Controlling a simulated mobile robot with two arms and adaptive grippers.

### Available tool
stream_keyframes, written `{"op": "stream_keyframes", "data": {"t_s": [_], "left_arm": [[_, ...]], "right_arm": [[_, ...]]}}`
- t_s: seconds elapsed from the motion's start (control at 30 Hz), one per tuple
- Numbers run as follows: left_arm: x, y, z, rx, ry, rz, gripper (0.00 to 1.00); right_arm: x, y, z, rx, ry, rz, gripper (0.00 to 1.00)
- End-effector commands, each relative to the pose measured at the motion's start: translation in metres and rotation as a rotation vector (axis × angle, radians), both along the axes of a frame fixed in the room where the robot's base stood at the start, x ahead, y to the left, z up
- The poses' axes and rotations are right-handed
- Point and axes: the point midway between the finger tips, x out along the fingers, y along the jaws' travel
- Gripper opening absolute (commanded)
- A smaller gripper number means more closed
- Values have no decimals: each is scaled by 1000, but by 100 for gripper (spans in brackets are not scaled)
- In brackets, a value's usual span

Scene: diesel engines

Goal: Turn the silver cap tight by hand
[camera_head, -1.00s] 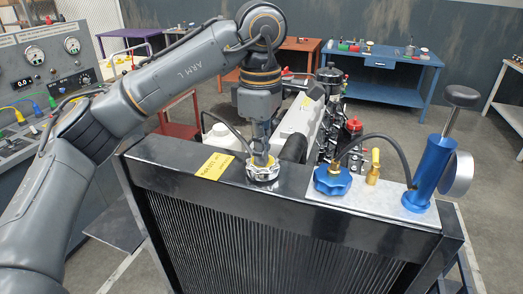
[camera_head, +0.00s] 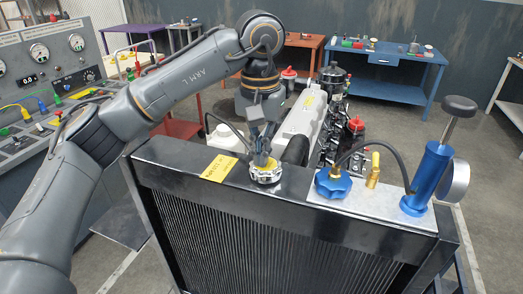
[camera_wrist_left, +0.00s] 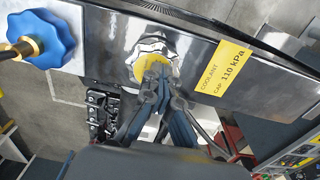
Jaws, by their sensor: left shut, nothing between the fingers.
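The silver cap (camera_head: 265,173), with a ridged rim and a yellow top, sits on the black radiator's top tank (camera_head: 170,152), right of a yellow label. In the left wrist view the cap (camera_wrist_left: 143,48) is near the upper middle, part of its yellow top hidden by fingers. My left gripper (camera_head: 262,158) points down at the cap from above. Its fingers are shut with nothing between them, and the tips (camera_wrist_left: 157,75) are over the yellow top. I cannot tell whether they touch it. My right gripper is not in view.
A yellow label (camera_head: 219,168) reads coolant cap 110 kPa in the wrist view. To the right are a blue knob (camera_head: 333,183), a brass fitting (camera_head: 373,170) and a blue hand pump (camera_head: 428,180) with a hose. The engine (camera_head: 320,125) stands behind the radiator.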

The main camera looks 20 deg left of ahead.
Motion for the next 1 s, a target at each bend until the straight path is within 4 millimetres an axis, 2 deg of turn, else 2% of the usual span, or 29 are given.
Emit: {"op": "stream_keyframes", "data": {"t_s": [0.13, 0.17, 0.3, 1.0], "left_arm": [[2, 0, -2, 2, 3, -173, 0], [2, 0, -3, 2, 3, -165, 4], [2, 0, -3, 2, 3, -162, 32], [1, -1, 0, 1, 1, -160, 28]], "right_arm": [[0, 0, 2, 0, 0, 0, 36], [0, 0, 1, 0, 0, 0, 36], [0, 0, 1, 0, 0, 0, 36], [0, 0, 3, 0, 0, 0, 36]]}}
